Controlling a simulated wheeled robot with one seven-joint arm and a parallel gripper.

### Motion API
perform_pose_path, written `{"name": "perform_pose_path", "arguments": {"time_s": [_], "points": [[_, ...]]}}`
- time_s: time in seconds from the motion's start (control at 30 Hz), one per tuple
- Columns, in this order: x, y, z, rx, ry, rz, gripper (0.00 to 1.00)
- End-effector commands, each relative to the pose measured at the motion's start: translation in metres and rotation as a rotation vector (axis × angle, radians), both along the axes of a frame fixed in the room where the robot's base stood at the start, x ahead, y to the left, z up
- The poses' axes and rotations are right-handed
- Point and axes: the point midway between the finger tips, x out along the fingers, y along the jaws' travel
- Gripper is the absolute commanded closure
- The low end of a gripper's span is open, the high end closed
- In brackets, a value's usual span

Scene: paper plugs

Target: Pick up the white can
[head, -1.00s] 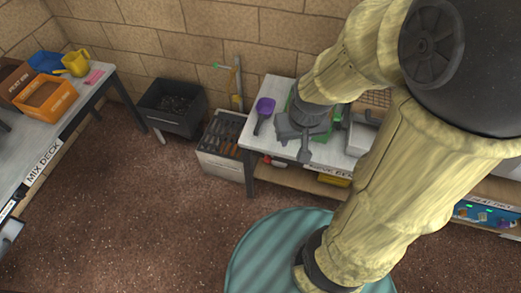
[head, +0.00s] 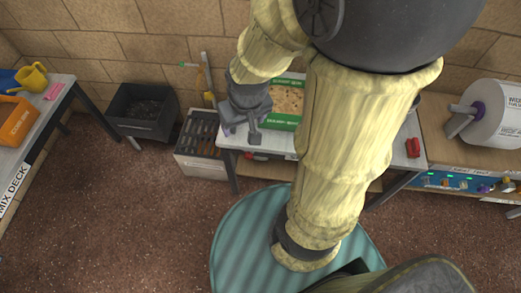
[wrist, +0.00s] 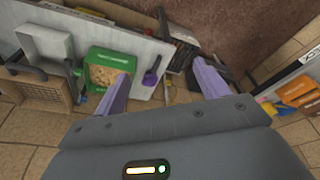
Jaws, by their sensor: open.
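I cannot make out a white can in either view. My gripper (head: 240,134) is above the left end of the work bench in the head view, beside a green box of tan chips (head: 287,101). My arm hides the middle of the bench in the head view.
A large white roll (head: 500,112) and a red object (head: 413,147) are at right. The mix deck table (head: 35,125) is far left. Open brown floor lies between.

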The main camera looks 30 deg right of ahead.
Motion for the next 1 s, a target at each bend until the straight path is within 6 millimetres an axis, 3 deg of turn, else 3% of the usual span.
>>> {"name": "perform_pose_path", "arguments": {"time_s": [0.03, 0.13, 1.0], "points": [[0.001, 0.001, -0.014, 0.0, 0.0, 0.004, 0.17], [0.004, 0.002, -0.039, 0.0, 0.0, 0.017, 0.0], [0.039, 0.011, -0.313, -0.05, -0.034, 0.203, 0.0]]}}
